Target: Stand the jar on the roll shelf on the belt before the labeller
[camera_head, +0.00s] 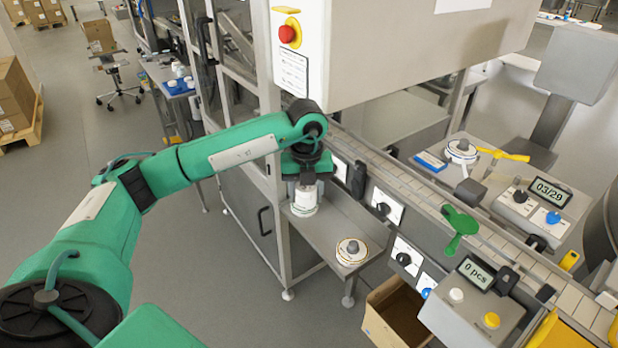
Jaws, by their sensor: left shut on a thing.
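My left gripper (306,181) points down at the near shelf and is shut on a white jar (303,202). The jar is upright, at the left part of the steel roll shelf (336,228). I cannot tell whether its base touches the shelf. The belt (412,190) runs diagonally behind the shelf, from the middle to the lower right. My right gripper is not in view.
A round white roll with a grey hub (351,252) lies on the shelf's right part. A grey cabinet with a red stop button (287,34) overhangs the belt. A green paddle (460,222) stands beside the belt. An open cardboard box (396,318) is below.

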